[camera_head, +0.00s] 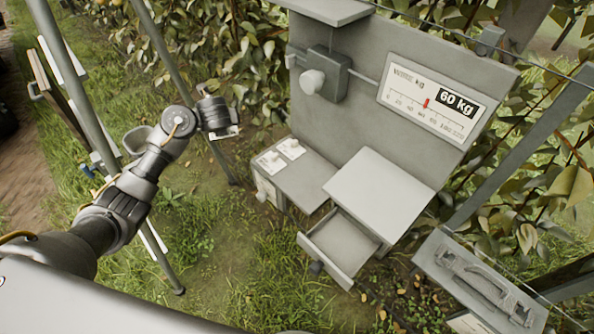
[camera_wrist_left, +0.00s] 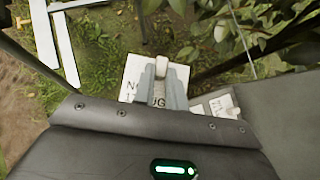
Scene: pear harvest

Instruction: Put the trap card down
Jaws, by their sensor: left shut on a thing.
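My left gripper (camera_head: 222,128) hangs in the air left of the grey station, above grass. It is shut on a white trap card, seen nearly edge-on in the head view (camera_head: 228,134). In the left wrist view the card (camera_wrist_left: 131,76) shows partial dark lettering, with my gripper fingers (camera_wrist_left: 161,82) over its middle. Two other white cards, the left card (camera_head: 270,161) and the right card (camera_head: 291,148), lie on a low grey box (camera_head: 308,178) to the right of the gripper. My right gripper is not in view.
A grey panel (camera_head: 365,110) carries a scale reading 60 kg. An open drawer (camera_head: 343,243) and a pale raised top (camera_head: 378,192) stand right of the low box. A grey case (camera_head: 480,283) is at lower right. Metal poles (camera_head: 192,95) stand near my left arm.

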